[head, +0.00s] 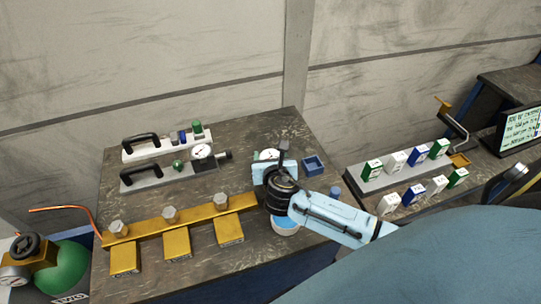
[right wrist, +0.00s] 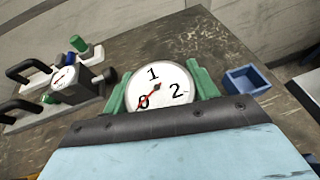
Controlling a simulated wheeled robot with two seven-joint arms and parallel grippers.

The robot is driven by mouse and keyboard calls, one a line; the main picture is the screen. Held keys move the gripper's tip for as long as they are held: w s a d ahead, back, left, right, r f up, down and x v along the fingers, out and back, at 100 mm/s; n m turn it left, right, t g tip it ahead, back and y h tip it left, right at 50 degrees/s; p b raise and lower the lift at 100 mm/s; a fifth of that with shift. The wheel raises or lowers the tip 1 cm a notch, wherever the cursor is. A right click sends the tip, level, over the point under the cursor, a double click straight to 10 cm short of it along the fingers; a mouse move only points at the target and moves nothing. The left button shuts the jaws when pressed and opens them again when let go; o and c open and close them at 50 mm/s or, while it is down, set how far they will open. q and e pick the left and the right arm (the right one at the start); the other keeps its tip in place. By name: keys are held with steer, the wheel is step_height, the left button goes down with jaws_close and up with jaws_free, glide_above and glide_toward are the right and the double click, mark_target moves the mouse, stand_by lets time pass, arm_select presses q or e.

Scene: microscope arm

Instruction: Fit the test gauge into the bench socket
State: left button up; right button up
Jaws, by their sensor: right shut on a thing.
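My right gripper (head: 272,170) is over the right part of the dark bench. In the right wrist view its green fingers (right wrist: 160,88) stand on either side of a round test gauge (right wrist: 158,84), shut on it. The gauge has a white dial with 0, 1 and 2, and a red needle near 0. In the head view only part of the dial (head: 268,154) shows beside the gripper. The gauge's lower end is hidden, and I cannot make out a bench socket for certain. My left gripper is not in view.
A grey plate (head: 150,183) with a black handle carries another gauge (head: 202,151). A white plate (head: 150,152) lies behind it. A blue tray (head: 313,164) sits to the right. A brass bar (head: 190,217) with bolts runs along the front. Bare bench (head: 255,128) shows at the back.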

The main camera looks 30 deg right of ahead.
steer(key=shift+f+b, duration=0.8)
steer(key=shift+f, duration=0.7)
steer(key=o, duration=1.1)
steer(key=shift+o, duration=0.2)
steer(key=shift+s, duration=0.15)
steer(key=p+v, duration=0.1)
steer(key=v, duration=1.2)
steer(key=shift+s+a, duration=0.1)
